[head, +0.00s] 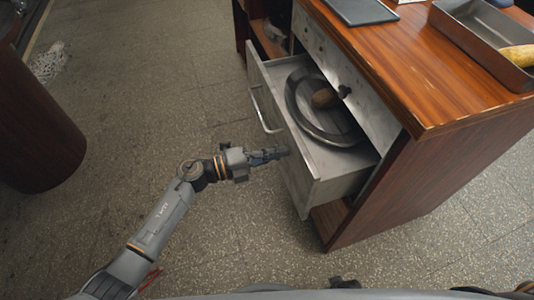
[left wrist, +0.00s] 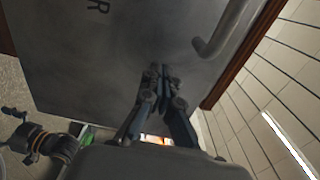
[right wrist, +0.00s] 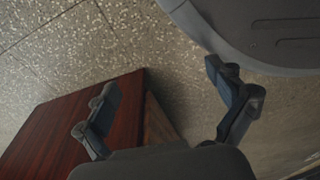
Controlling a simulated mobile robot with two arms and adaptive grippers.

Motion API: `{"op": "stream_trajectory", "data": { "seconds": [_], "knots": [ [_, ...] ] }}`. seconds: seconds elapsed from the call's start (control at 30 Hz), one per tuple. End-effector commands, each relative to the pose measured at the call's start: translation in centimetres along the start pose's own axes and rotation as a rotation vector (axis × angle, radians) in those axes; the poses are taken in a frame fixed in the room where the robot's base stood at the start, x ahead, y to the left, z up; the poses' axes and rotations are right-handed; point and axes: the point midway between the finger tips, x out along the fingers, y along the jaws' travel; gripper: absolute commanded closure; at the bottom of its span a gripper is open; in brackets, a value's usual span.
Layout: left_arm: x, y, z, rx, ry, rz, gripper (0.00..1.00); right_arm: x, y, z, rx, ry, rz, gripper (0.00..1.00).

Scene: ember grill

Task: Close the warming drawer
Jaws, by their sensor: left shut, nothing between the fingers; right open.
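The warming drawer (head: 318,165) is pulled out of the wooden cabinet on the right of the head view. It is a pale metal box with a bar handle (head: 262,110) on its front. My left gripper (head: 283,152) is shut and empty at the drawer front, to the near side of the handle. In the left wrist view its fingertips (left wrist: 160,70) are at the grey drawer front; I cannot tell if they touch. My right gripper (right wrist: 168,92) is open and empty above the floor.
The wooden cabinet (head: 440,95) carries a dark flat tablet (head: 362,10) and a metal tray (head: 480,45) with a yellowish item (head: 518,55). A dark red-brown rounded piece (head: 35,125) stands at the left. The speckled floor (head: 160,85) between them is clear.

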Motion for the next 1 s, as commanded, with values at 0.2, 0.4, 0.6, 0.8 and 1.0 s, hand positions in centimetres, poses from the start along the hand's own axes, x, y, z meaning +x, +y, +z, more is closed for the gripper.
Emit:
{"op": "stream_trajectory", "data": {
  "seconds": [0.2, 0.4, 0.6, 0.8, 1.0],
  "knots": [
    [5.2, 0.1, 0.0, 0.002, 0.002, -0.001, 1.0, -1.5, -0.8, -2.6, 0.007, 0.024, -0.011, 0.06],
    [9.9, 0.2, 0.0, 0.001, 0.002, -0.001, 1.0, -3.6, -0.5, -4.9, 0.01, 0.041, -0.007, 0.06],
    [13.1, 0.2, 0.0, 0.0, 0.001, -0.001, 1.0, -6.0, -0.3, -6.5, 0.013, 0.054, -0.004, 0.06],
    [14.6, 0.1, 0.0, -0.001, -0.001, 0.001, 1.0, -7.4, -0.1, -7.4, 0.015, 0.061, -0.003, 0.06],
    [15.1, 0.0, 0.0, 0.0, -0.002, 0.0, 1.0, -7.9, -0.1, -7.6, 0.015, 0.062, -0.002, 0.06]
  ]
}}
